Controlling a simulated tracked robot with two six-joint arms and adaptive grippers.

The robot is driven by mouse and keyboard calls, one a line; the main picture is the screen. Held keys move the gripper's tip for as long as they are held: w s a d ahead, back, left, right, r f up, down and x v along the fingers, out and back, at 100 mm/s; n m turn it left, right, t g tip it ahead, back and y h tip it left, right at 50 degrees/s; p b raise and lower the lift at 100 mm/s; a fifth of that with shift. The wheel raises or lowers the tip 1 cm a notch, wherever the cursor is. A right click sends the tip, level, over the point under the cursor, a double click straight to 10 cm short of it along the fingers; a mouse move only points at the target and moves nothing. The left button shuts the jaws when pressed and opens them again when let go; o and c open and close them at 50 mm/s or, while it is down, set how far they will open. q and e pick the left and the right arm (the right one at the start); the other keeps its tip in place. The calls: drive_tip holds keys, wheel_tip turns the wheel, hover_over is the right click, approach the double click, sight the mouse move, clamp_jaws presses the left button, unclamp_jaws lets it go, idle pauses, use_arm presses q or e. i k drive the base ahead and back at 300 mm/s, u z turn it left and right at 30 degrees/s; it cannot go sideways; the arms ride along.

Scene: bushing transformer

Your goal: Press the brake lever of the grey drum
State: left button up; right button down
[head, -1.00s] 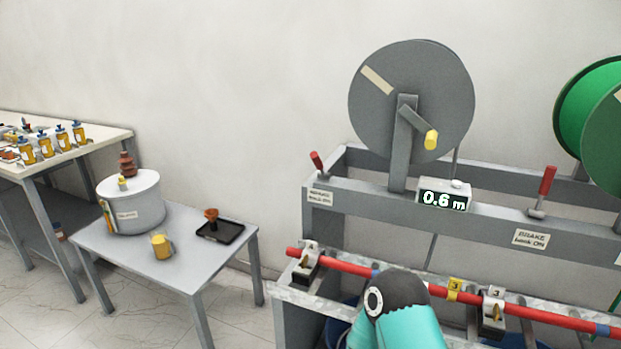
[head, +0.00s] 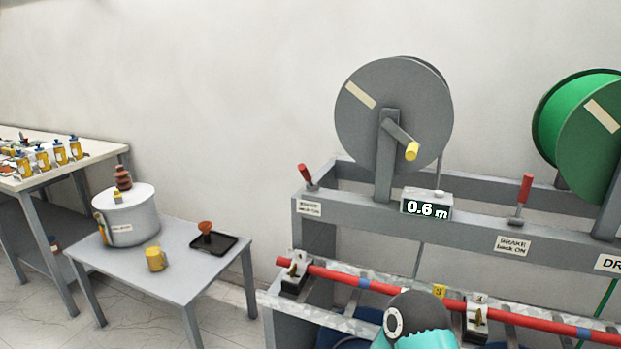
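The grey drum (head: 388,120) stands on a grey frame in the head view, with a yellow-handled crank (head: 411,151) on its front. A red-handled brake lever (head: 306,175) stands on the frame rail at the drum's lower left, tilted to the left, above a brake label (head: 309,208). A second red-handled lever (head: 523,195) stands nearly upright farther right, nearer the green drum (head: 590,130). A teal and dark grey part of my arm shows at the bottom centre, in front of the red bar. Neither gripper shows in the head view.
A counter box (head: 426,205) on the rail reads 0.6 m. A red bar (head: 375,287) with clamps crosses the frame's front. A small grey table (head: 190,275) at the left carries a white pot, yellow mug and black tray. Bare floor lies between table and frame.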

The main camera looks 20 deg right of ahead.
sight(301, 168)
drive_tip(key=z, duration=0.05)
drive_tip(key=i, duration=0.9)
drive_tip(key=u, duration=0.1)
